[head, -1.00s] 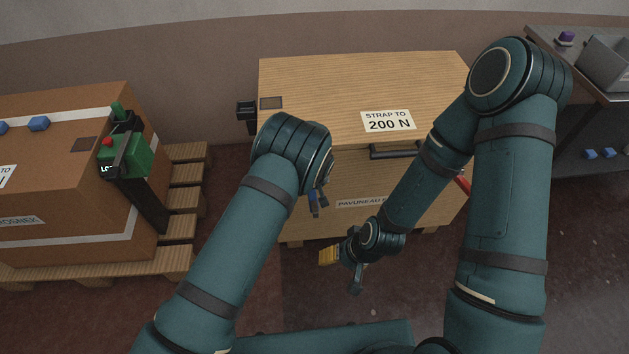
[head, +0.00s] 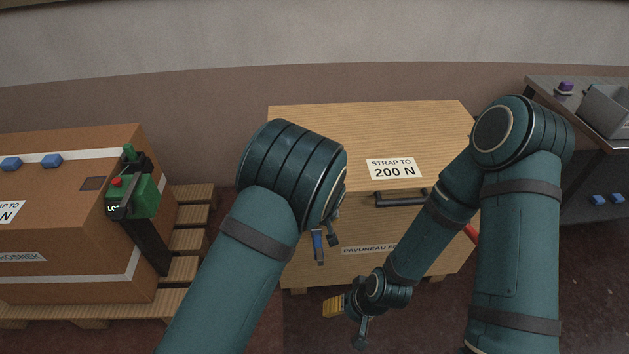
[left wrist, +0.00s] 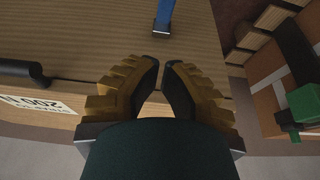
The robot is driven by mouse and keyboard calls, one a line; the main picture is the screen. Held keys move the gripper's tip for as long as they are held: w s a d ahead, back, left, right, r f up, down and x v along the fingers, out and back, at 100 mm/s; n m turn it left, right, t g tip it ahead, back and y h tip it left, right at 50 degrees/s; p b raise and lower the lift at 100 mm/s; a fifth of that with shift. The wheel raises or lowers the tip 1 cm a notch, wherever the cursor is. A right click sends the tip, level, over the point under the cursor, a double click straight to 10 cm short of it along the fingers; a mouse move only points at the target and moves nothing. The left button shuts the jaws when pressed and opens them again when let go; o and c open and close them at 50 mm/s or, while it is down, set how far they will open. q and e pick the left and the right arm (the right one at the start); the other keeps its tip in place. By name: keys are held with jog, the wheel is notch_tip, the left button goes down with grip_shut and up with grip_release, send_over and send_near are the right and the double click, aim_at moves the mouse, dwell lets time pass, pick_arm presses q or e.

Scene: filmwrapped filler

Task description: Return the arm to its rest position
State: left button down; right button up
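My left arm rises in the head view with its large joint (head: 290,175) in front of the wooden crate (head: 300,120); it hides the left gripper there. In the left wrist view the left gripper (left wrist: 161,68) points at the crate's wood, its yellow-backed fingers almost together with a narrow gap and nothing between them. My right arm (head: 515,240) bends down in front of the crate's right side. The right gripper (head: 336,307) hangs low before the crate's front, its yellow part showing; its opening is unclear.
The crate carries a "STRAP TO 200 N" label (head: 394,168), a dark handle (head: 400,199) and a blue strip (head: 318,247) on its front. A brown carton (head: 60,225) with a green tool (head: 143,195) stands on a pallet at left. A grey bench (head: 560,105) stands at right.

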pick_arm(q)
jog(key=shift+a, duration=0.1)
jog(key=s+a+f+n+g+h, duration=0.1)
jog(key=s+a+f+g+h, duration=0.1)
jog(key=s+a+f, duration=0.7)
jog(key=s+a+r+h, duration=0.1)
jog(key=s+a, duration=0.2)
jog(key=s, duration=0.4)
jog(key=s+a+r, duration=0.2)
jog(key=s+a, duration=0.2)
jog(key=s, duration=0.4)
jog(key=shift+a+r+n+g+h, duration=0.25)
jog(key=shift+r+n+g+h, duration=0.05)
jog(key=shift+h, duration=0.1)
